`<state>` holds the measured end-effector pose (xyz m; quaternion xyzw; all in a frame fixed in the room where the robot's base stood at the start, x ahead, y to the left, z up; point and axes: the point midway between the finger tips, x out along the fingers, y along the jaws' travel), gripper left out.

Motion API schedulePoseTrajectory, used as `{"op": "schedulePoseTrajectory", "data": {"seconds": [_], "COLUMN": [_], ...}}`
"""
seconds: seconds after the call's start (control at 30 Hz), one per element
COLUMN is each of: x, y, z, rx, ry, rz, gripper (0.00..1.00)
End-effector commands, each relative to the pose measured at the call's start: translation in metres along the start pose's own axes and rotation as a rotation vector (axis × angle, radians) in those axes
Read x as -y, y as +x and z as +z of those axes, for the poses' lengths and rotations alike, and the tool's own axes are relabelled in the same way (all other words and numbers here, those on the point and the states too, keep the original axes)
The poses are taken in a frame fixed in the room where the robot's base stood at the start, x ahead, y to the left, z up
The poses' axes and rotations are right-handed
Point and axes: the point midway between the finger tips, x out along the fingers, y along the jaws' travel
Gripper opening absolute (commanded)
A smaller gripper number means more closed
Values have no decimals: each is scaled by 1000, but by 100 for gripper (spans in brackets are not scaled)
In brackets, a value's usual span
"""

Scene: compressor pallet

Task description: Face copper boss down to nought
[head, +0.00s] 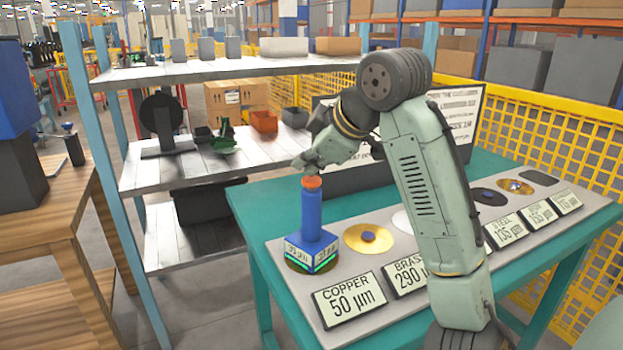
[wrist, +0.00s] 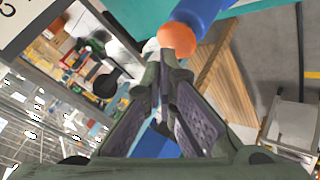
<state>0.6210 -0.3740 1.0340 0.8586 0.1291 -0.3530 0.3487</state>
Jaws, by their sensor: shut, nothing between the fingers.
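A blue tool (head: 312,215) stands upright on the front left station of the grey panel, behind the card reading COPPER 50 µm (head: 350,300). It has an orange cap (head: 312,182) and a square base with small displays, too small to read surely. A green strip glows at its lower edge. A brownish round rim (head: 298,268) shows under the base; any copper boss is hidden. My gripper (head: 303,167) is shut and empty, just above the orange cap. In the wrist view, the cap (wrist: 177,40) is just beyond my fingertips (wrist: 164,60); contact cannot be told.
A brass-coloured disc (head: 368,238) sits right of the tool, with other discs and cards farther right on the teal table (head: 250,215). A dark sign board stands behind. Grey shelving (head: 150,175) is at left; yellow mesh fence (head: 540,120) runs behind.

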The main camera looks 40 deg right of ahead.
Motion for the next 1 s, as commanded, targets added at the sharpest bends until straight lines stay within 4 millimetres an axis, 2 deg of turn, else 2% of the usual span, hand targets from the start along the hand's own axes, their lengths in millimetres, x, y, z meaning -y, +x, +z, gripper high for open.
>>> {"op": "schedulePoseTrajectory", "data": {"seconds": [1.0], "x": [6], "y": [8], "z": [6], "rx": [0], "ry": [0], "rz": [-2], "gripper": [0]}}
